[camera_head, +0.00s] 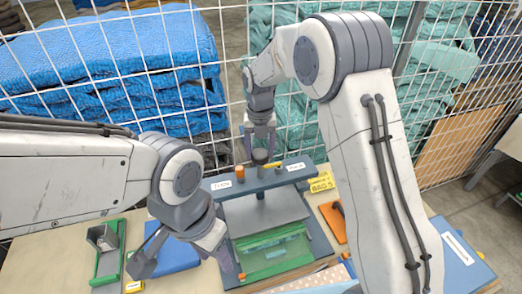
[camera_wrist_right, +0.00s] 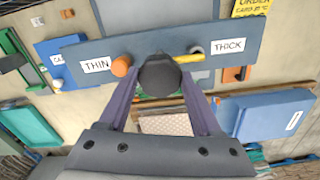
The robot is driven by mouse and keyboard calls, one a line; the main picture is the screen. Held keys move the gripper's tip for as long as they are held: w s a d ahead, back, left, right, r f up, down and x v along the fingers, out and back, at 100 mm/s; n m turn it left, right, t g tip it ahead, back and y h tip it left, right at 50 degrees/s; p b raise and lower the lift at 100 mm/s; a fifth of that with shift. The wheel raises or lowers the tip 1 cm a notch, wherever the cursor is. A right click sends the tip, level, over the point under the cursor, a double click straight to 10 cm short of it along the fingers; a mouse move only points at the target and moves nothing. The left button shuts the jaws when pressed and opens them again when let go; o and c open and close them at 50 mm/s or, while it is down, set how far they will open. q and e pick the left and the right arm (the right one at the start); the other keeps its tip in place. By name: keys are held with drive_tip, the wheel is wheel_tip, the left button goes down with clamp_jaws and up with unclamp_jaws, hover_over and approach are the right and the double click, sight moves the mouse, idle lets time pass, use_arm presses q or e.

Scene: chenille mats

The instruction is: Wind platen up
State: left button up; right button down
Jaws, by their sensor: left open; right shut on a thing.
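The press has a blue-grey crossbeam (camera_head: 246,187) with labels at both ends; in the right wrist view the crossbeam (camera_wrist_right: 140,45) reads THIN at left and THICK at right. A dark round knob (camera_head: 260,156) stands on its middle, also seen in the right wrist view (camera_wrist_right: 160,74). My right gripper (camera_head: 260,141) is shut on this knob from above, one finger on each side. The grey platen (camera_head: 262,212) hangs below the crossbeam, above a green frame (camera_head: 272,252). My left gripper (camera_head: 224,262) is open beside the press's left front, touching nothing clearly.
An orange peg (camera_head: 240,173) and a yellow pointer (camera_head: 273,166) sit on the crossbeam. A blue block (camera_head: 172,256) and green holder (camera_head: 108,262) lie left. An orange tool (camera_head: 334,222) and yellow card (camera_head: 321,182) lie right. Wire mesh stands behind.

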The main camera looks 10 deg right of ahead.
drive_tip(key=shift+r+n, duration=0.1)
drive_tip(key=shift+n, duration=0.6)
drive_tip(key=shift+c, duration=0.3)
unclamp_jaws()
drive_tip(key=shift+r, duration=0.35)
wheel_tip(320, 180, up, 10)
drive_tip(key=b, duration=0.2)
drive_tip(key=shift+f+b, duration=0.15)
drive_tip(key=shift+b, duration=0.2)
drive_tip(key=shift+c, duration=0.3)
